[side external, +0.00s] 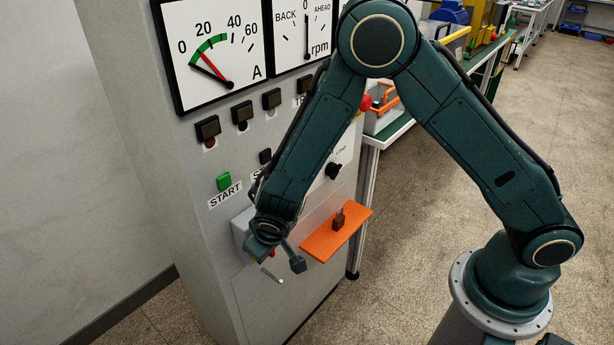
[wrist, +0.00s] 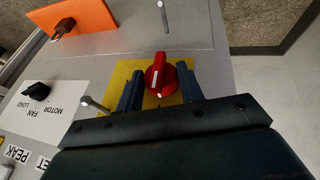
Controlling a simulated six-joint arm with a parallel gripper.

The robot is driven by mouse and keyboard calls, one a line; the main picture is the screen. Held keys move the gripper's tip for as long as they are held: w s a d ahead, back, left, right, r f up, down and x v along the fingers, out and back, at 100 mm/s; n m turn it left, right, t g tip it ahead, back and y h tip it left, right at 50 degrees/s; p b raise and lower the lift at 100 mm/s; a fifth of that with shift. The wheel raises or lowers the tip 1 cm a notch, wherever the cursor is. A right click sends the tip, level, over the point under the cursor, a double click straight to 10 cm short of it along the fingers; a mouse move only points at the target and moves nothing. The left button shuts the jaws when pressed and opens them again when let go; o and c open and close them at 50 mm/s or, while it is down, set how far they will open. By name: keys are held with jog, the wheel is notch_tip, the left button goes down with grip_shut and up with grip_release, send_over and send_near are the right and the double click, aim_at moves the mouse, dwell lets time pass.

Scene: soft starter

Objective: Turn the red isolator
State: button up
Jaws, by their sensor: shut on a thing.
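The red isolator (wrist: 158,76) is a red rotary knob with a white mark on a yellow plate (wrist: 123,73), on the grey cabinet front. In the wrist view my gripper (wrist: 160,72) has one dark finger on each side of the knob and is shut on it. The knob's pointed end is towards the top of the wrist view, tilted only slightly.
A green START button (side external: 224,181) is above. A black selector knob (side external: 333,170) also sits on the panel. A metal peg (wrist: 95,104) stands close to one finger.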

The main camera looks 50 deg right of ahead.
jog(key=o, duration=1)
jog(key=shift+s+r, duration=0.1)
jog(key=shift+r, duration=0.05)
jog(key=v, duration=1.3)
jog(key=shift+r, duration=0.25)
jog(key=shift+s+r, duration=0.1)
